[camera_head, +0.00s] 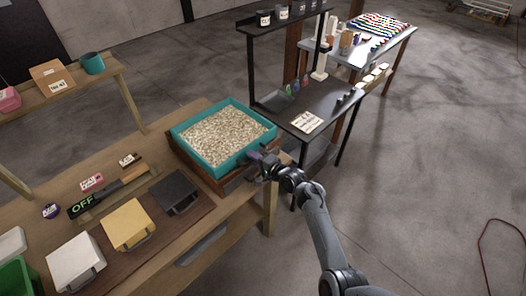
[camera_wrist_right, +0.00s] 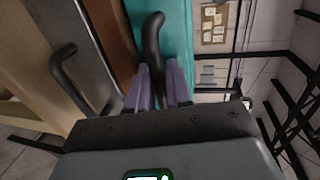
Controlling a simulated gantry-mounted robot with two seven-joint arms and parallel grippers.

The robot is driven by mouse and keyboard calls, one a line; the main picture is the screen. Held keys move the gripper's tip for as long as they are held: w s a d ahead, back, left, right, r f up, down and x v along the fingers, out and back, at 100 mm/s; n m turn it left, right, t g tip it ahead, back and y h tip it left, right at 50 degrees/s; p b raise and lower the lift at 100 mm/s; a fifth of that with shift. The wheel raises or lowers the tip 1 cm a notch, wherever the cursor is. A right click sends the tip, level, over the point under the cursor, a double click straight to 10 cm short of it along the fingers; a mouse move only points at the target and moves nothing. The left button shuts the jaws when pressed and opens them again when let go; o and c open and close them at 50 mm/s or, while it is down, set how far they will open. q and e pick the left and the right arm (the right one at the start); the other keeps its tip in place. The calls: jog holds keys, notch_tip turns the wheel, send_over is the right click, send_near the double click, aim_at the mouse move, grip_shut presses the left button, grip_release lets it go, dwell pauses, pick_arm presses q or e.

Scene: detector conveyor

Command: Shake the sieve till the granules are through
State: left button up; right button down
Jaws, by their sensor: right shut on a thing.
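The sieve (camera_head: 188,128) is a teal, square-framed tray full of pale granules (camera_head: 224,135). It sits on a brown wooden box at the right end of the workbench. My right gripper (camera_head: 260,159) is at the sieve's near right side. In the right wrist view, its purple fingers (camera_wrist_right: 159,88) are shut on the dark curved handle (camera_wrist_right: 152,35) beside the teal wall. What lies under the granules is hidden. My left gripper is not in view.
A green bin (camera_head: 18,277) stands at the lower left. A dark shelf table (camera_head: 330,104) stands behind right. Open floor lies to the right.

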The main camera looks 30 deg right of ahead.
jog(key=shift+w, duration=0.1)
jog(key=c, duration=1.2)
grip_release()
jog(key=shift+s+d+r, duration=0.1)
jog(key=shift+s, duration=0.3)
jog(key=p+v, duration=0.1)
jog(key=v, duration=0.9)
jog(key=shift+p, duration=0.3)
jog(key=shift+c, duration=0.2)
